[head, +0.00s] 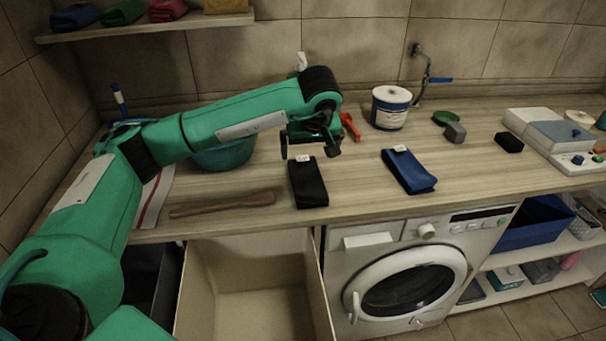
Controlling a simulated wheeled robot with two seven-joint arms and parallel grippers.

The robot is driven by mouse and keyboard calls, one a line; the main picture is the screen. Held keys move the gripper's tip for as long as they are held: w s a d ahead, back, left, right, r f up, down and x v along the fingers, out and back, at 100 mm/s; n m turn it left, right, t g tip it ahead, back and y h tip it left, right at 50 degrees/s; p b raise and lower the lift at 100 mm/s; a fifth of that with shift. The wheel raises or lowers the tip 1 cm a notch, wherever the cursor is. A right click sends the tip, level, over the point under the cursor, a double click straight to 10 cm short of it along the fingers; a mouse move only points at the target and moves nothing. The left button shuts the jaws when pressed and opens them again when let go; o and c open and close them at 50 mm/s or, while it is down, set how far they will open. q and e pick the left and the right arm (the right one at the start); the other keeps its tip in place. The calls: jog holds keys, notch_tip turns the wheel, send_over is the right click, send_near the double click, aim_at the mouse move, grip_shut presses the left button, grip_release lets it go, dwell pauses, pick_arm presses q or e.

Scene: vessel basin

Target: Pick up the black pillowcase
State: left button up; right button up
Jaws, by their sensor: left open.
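A folded black cloth, the black pillowcase (308,185), lies on the wooden counter (360,216) near its front edge. A small white tag shows at its far end. My left gripper (310,152) is open and hangs just above the far end of the black cloth, fingers pointing down. I cannot tell whether the fingers touch it. Nothing shows between the fingers. My right gripper is not in view.
A folded blue cloth (408,170) lies to the right. A wooden paddle (222,204) lies to the left, near a teal basin (226,156). A white tub (390,108) and a red tool (350,126) stand behind. An open beige bin (250,245) is below the counter, beside the washing machine (408,281).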

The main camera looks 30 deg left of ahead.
pick_arm(q)
send_over(307, 174)
jog(key=s, duration=0.1)
jog(key=f, duration=0.4)
jog(key=shift+d+f+p, duration=0.35)
jog(key=shift+w+a+f, duration=0.1)
jog(key=shift+f, duration=0.4)
jog(key=shift+f+p, duration=0.5)
jog(key=shift+f, duration=0.3)
jog(key=p+x, duration=0.1)
jog(key=x, duration=0.2)
jog(key=shift+f, duration=0.35)
jog(key=c, duration=1.2)
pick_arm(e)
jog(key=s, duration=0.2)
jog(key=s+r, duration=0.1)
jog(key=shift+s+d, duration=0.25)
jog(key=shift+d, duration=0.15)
